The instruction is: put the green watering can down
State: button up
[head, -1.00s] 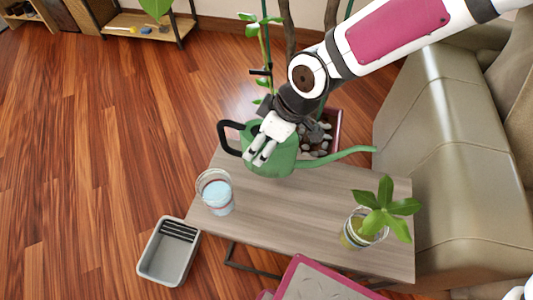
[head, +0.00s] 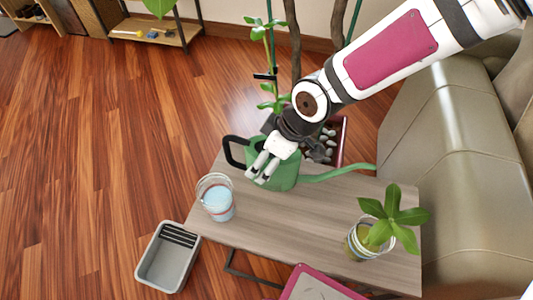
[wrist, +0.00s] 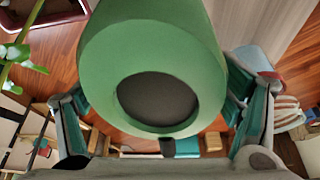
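The green watering can (head: 286,177) is upright over the back left part of the small wooden table (head: 290,215). Its black handle (head: 235,152) points left and its long spout (head: 345,170) points right. My gripper (head: 263,168) is shut on the can's body. In the wrist view the green can (wrist: 150,45), with its round dark opening, fills the space between the two fingers of my gripper (wrist: 160,115). Whether the can's base touches the tabletop cannot be told, since the fingers and can body hide it.
A glass of bluish water (head: 217,200) stands at the table's left end. A plant in a glass jar (head: 385,225) stands at the right. The table's middle is clear. A grey sofa (head: 440,130) borders it on the right; a grey tray (head: 168,260) lies on the floor.

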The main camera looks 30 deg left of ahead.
jog(key=p+v, duration=0.5)
jog(key=v, duration=0.7)
jog(key=shift+r, duration=0.15)
jog(key=w+d+r+m+t+h, duration=0.1)
jog(key=d+r+m+h, duration=0.25)
jog(key=d, duration=0.75)
jog(key=d+r+m+t+h, duration=0.15)
jog(key=d+r+m, duration=0.3)
jog(key=d, duration=0.65)
jog(key=s+d+r+m, duration=0.4)
jog(key=s+d+m, duration=0.1)
jog(key=s, duration=0.3)
jog(key=s+d+r+m, duration=0.4)
jog(key=s+d+m, duration=0.2)
jog(key=s+d, duration=0.1)
jog(key=shift+s+r+y, duration=0.25)
jog(key=shift+s+y, duration=0.05)
jog(key=shift+s, duration=0.2)
